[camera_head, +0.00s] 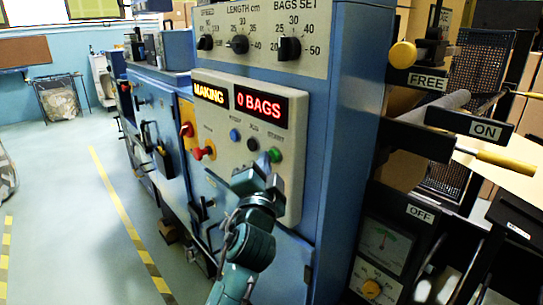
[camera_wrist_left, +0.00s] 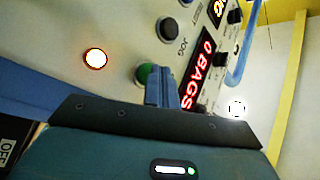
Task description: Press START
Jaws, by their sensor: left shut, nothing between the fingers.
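The control panel (camera_head: 222,112) stands on the blue machine front, with a glowing "MAKING" display (camera_head: 210,92) and a red "0 BAGS" display (camera_head: 262,104). The green START button (camera_head: 275,155) is at the right of a button row. It also shows in the left wrist view (camera_wrist_left: 144,74), partly hidden by the fingers. My left gripper (camera_head: 262,165) is shut and empty, its fingertips right at the green button. I cannot tell whether they touch or press it. The black JOG button (camera_head: 252,144) and a blue button (camera_head: 233,135) sit to its left. My right gripper is not in view.
A red knob (camera_head: 198,153) sits at the panel's lower left. Dials (camera_head: 240,44) are above the displays. Levers with yellow handles (camera_head: 505,161) and "FREE", "ON" and "OFF" labels are at right. The floor (camera_head: 70,220) at left is open.

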